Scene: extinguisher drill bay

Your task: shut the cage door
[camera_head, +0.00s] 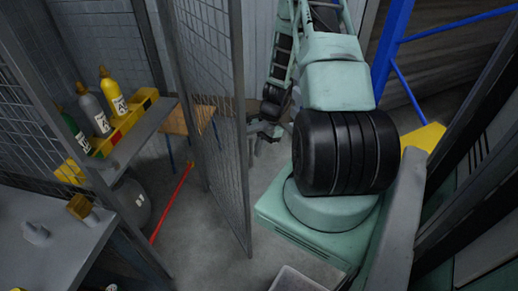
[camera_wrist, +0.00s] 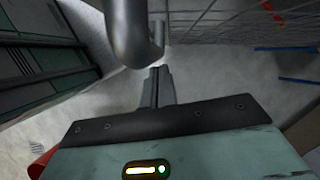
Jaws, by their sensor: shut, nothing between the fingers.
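The cage door (camera_head: 212,105) is a grey mesh panel in a metal frame, standing open in the middle of the head view. A thick, bent grey bar (camera_wrist: 128,35), perhaps the door's handle, is close in front of my fingers. My gripper (camera_head: 262,130) is small in the head view, just right of the door's edge. In the wrist view my gripper (camera_wrist: 157,75) is shut and empty, its tips near the bar. I cannot tell whether they touch it.
The cage's left mesh wall (camera_head: 25,75) and a shelf (camera_head: 142,135) with bottles and a yellow tray (camera_head: 125,122) are at left. A grey table (camera_head: 50,255) is at the lower left. A red bar (camera_head: 172,203) slants over the floor. Blue posts (camera_head: 392,40) stand at right.

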